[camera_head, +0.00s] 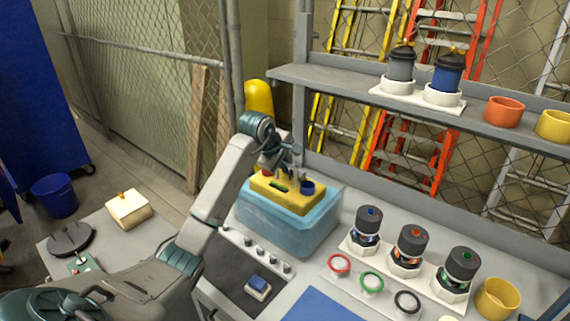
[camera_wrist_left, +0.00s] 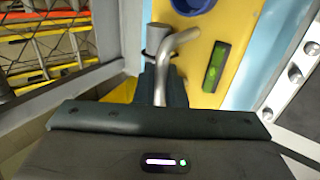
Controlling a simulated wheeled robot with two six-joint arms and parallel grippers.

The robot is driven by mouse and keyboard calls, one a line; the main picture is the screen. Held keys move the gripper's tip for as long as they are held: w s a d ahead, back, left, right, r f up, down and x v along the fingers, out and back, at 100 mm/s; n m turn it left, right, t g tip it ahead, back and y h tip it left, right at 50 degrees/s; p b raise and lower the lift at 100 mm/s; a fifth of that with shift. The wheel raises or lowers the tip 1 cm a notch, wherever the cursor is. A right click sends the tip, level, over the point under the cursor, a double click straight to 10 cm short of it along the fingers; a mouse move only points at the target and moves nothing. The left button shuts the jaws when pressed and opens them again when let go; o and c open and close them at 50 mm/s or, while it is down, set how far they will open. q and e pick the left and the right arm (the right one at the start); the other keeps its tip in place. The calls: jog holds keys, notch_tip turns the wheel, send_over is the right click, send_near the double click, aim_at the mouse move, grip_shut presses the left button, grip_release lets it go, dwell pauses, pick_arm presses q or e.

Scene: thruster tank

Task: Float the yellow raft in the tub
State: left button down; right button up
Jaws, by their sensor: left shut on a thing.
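The yellow raft (camera_head: 311,204) is over the light blue translucent tub (camera_head: 290,238), roughly level with its rim. I cannot tell whether it touches water. A blue ring-shaped cup and a green strip sit on the raft's top. My left gripper (camera_head: 272,168) comes down on the raft's far left part. In the left wrist view the raft (camera_wrist_left: 208,62) lies just ahead, and the gripper (camera_wrist_left: 160,88) is shut on its bent grey metal handle (camera_wrist_left: 178,42). A light blue tub wall (camera_wrist_left: 250,62) shows beyond the raft. My right gripper is out of view.
Three dark-capped thruster units (camera_head: 411,246) stand right of the tub, with coloured rings (camera_head: 371,282) before them. A grey shelf (camera_head: 340,82) behind holds two capped jars and cups. A panel with knobs (camera_head: 248,242) lies in front of the tub.

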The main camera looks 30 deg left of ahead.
pick_arm(q)
jog(key=c, duration=1.4)
grip_release()
jog(key=shift+c, duration=0.2)
jog(key=b+v, duration=0.3)
jog(key=v, duration=0.7)
jog(key=shift+s+r, duration=0.2)
jog(key=shift+r, duration=0.15)
